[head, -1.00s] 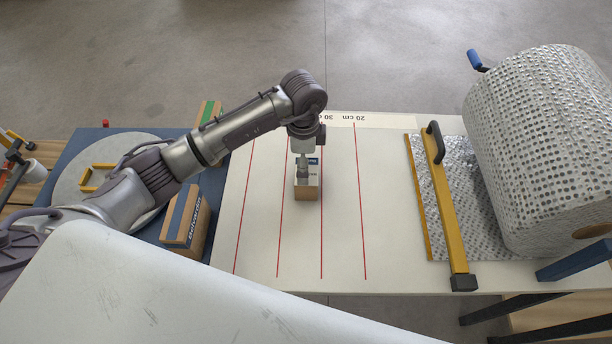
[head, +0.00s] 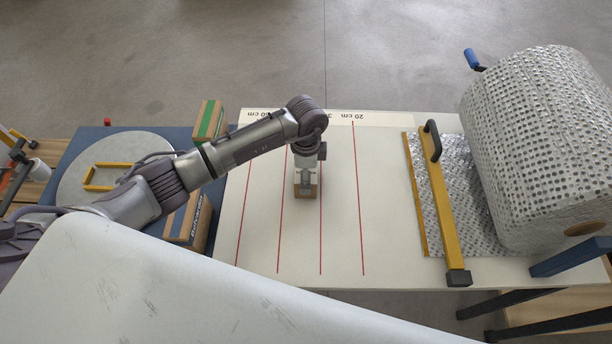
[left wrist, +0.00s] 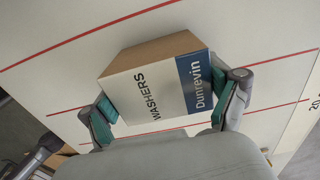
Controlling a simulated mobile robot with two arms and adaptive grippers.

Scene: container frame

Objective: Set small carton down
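The small carton (left wrist: 152,88) is brown cardboard with a white "WASHERS" label and a blue "Dunrevin" panel. In the head view the carton (head: 313,191) is at the white measuring surface (head: 341,220), between two red lines, largely covered by my gripper. My left gripper (head: 306,178) points down over it. In the left wrist view the left gripper (left wrist: 166,104) has its teal-padded fingers against opposite sides of the carton. Whether the carton's underside touches the surface cannot be told. My right gripper is not in view.
A yellow bar with a black handle (head: 443,200) and a large silver perforated roll (head: 545,145) stand right. Left are a blue board (head: 80,160), labelled carton (head: 191,225), green-striped carton (head: 208,122) and yellow frame (head: 88,178). The surface right of the carton is clear.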

